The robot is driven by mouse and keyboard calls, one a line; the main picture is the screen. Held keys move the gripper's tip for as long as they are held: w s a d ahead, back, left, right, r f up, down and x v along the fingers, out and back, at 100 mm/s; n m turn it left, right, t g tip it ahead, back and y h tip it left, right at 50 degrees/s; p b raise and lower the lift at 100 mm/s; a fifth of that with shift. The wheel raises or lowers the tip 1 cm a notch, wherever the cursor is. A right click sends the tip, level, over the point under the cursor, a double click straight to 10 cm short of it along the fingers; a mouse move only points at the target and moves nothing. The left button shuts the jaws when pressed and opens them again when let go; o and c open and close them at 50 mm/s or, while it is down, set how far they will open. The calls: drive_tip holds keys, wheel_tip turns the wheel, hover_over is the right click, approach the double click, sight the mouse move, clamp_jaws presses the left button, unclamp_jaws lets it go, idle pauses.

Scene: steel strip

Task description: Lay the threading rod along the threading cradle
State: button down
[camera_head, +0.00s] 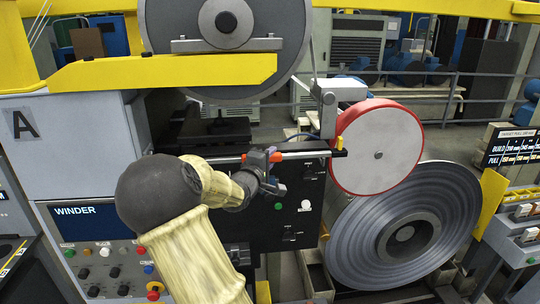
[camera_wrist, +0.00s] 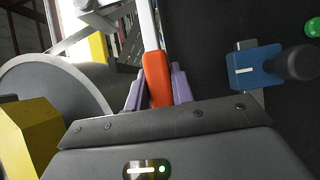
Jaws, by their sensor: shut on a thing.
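The threading rod (camera_head: 305,155) is a pale bar with an orange-red grip (camera_wrist: 157,80). My gripper (camera_head: 272,168) is shut on that grip, which sits between its two purple fingers in the wrist view (camera_wrist: 159,88). The rod's pale shaft (camera_wrist: 149,28) runs away from the fingers. In the head view the rod lies nearly level, pointing right, in line with a dark narrow bar (camera_head: 336,154) with a yellow end, which looks like the threading cradle. I cannot tell whether the rod touches it. My gripper and arm hide part of the bar.
A red-rimmed white wheel (camera_head: 379,146) stands just right of the bar's end. A large grey coil (camera_head: 410,228) is below it. The winder panel (camera_head: 98,243) is at the lower left. A blue block with a black knob (camera_wrist: 258,66) is right of my fingers in the wrist view.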

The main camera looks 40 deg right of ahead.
drive_tip(key=shift+f, duration=0.55)
idle(0.5)
drive_tip(key=c, duration=1.1)
unclamp_jaws()
drive_tip(key=shift+a, duration=0.1)
drive_tip(key=b+v, duration=0.2)
drive_tip(key=v, duration=1.5)
drive_tip(key=shift+a+b, duration=0.15)
drive_tip(key=shift+b, duration=0.15)
